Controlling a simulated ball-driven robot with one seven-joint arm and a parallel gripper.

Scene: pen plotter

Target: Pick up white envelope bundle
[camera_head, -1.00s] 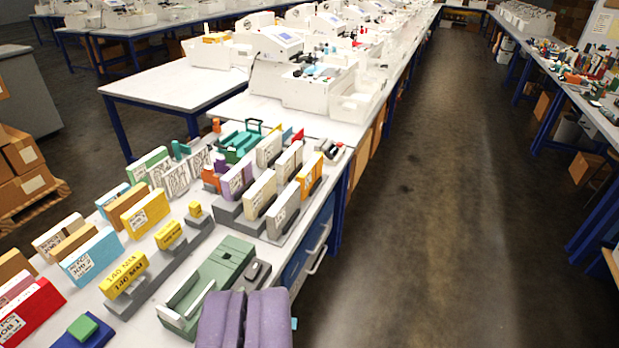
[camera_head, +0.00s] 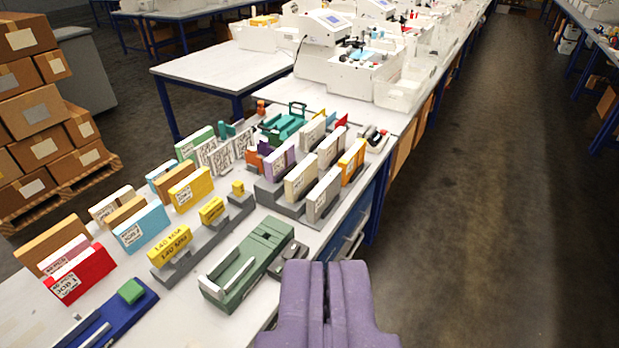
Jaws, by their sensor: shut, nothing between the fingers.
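Several whitish, upright envelope bundles stand on the near bench; I cannot tell for sure which is the white envelope bundle. One white bundle (camera_head: 108,206) stands at the left, partly hidden behind a tan one. A cream bundle (camera_head: 300,181), a pale bundle (camera_head: 331,147) and another whitish bundle (camera_head: 311,134) stand in a grey rack (camera_head: 286,206). White patterned bundles (camera_head: 215,157) stand farther back left. My purple gripper (camera_head: 325,270) is at the bottom middle, shut and empty, apart from all bundles, near the bench's right edge in the picture.
A green device (camera_head: 245,265) and a blue tray (camera_head: 112,318) lie on the near bench. Yellow, blue (camera_head: 142,228) and red (camera_head: 80,275) bundles crowd its left side. White machines (camera_head: 325,50) stand beyond. A clear aisle (camera_head: 470,220) runs along the right.

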